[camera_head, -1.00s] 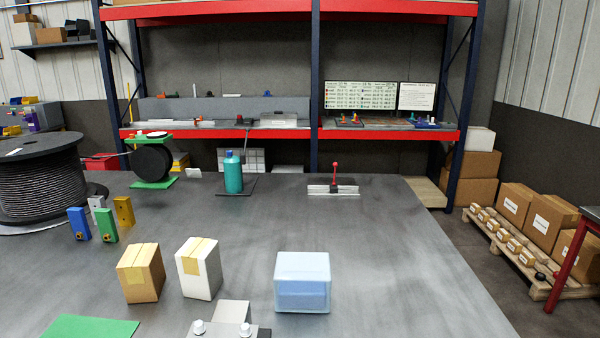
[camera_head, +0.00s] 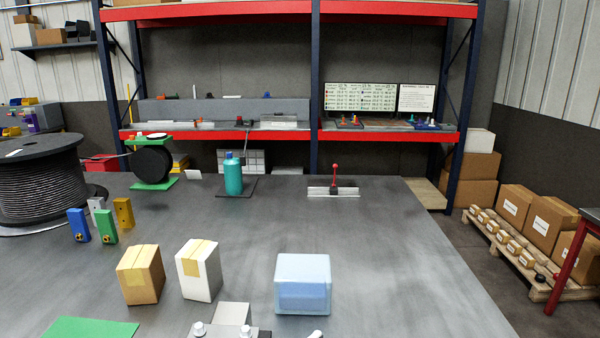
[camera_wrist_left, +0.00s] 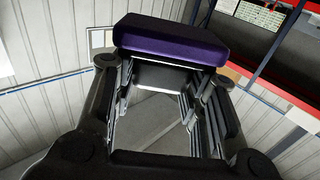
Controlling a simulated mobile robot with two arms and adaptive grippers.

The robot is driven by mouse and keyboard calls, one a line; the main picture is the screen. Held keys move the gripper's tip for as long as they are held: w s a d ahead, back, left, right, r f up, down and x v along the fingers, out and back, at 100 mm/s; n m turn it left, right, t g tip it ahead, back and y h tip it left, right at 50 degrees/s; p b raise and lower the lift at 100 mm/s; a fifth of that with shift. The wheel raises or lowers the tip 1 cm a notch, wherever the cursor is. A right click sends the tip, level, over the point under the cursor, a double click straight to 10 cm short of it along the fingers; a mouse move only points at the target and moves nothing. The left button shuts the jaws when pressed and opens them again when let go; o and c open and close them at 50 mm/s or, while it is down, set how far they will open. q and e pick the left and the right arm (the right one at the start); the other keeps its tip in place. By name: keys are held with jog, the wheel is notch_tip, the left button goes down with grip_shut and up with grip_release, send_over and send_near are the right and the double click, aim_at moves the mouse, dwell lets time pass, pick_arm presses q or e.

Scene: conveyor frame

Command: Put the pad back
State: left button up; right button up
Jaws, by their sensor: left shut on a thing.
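A dark purple pad (camera_wrist_left: 170,38) shows at the top of the left wrist view, at the fingertips of my left gripper (camera_wrist_left: 167,70). The gripper is shut on the pad and holds it up, with shelving and corrugated wall behind. My left gripper is not visible in the head view, and neither is the pad. My right gripper is in neither view.
On the grey table (camera_head: 400,240) stand a translucent blue bin (camera_head: 303,285), a tan box (camera_head: 140,275), a white box (camera_head: 199,270), a teal bottle (camera_head: 233,178) and a cable reel (camera_head: 38,185). A green sheet (camera_head: 90,328) lies front left. The table's right side is clear.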

pick_arm(q)
jog(key=a+f+n+t+y, duration=0.1)
jog(key=a+f+n+y, duration=0.2)
jog(key=a, duration=0.4)
jog(key=s+a+f+n+t+y, duration=0.1)
jog(key=a+f+n+t+y, duration=0.1)
jog(key=a+f+y, duration=0.3)
jog(key=s+a+f+n+t+y, duration=0.1)
jog(key=a+f+n+y, duration=0.3)
jog(key=a, duration=0.6)
jog(key=shift+f+t+y, duration=0.35)
jog(key=shift+t+y, duration=0.15)
jog(key=shift+t, duration=0.2)
jog(key=shift+s, duration=0.1)
